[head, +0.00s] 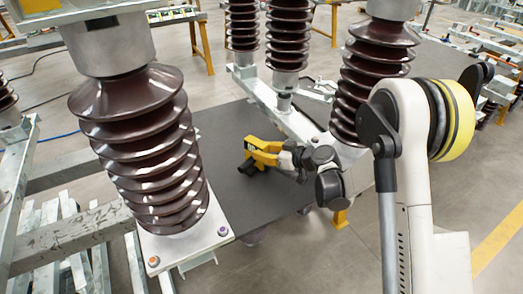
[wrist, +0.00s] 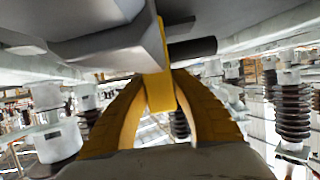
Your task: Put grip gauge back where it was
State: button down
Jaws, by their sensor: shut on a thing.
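My gripper (head: 256,154) has yellow fingers and is above the dark grey mat in the head view. In the wrist view its two curved fingers (wrist: 160,88) close from both sides on a narrow yellow piece (wrist: 160,93), which I take to be the grip gauge. A grey block and a dark rod (wrist: 192,48) show just above it; I cannot tell whether they belong to the gauge. In the head view the gauge is hardly distinguishable from the yellow fingers; a small dark part (head: 247,167) shows at their tips.
A large ribbed brown insulator (head: 150,150) on a metal base plate (head: 190,240) stands left of the arm. Another insulator (head: 365,80) rises close behind my arm, with more farther back. The dark mat (head: 225,125) looks mostly clear. Steel frame beams (head: 65,235) lie at left.

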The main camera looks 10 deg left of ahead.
jog(key=shift+f, duration=0.4)
jog(key=c, duration=1.1)
grip_release()
jog(key=shift+d, duration=0.1)
jog(key=v, duration=1.2)
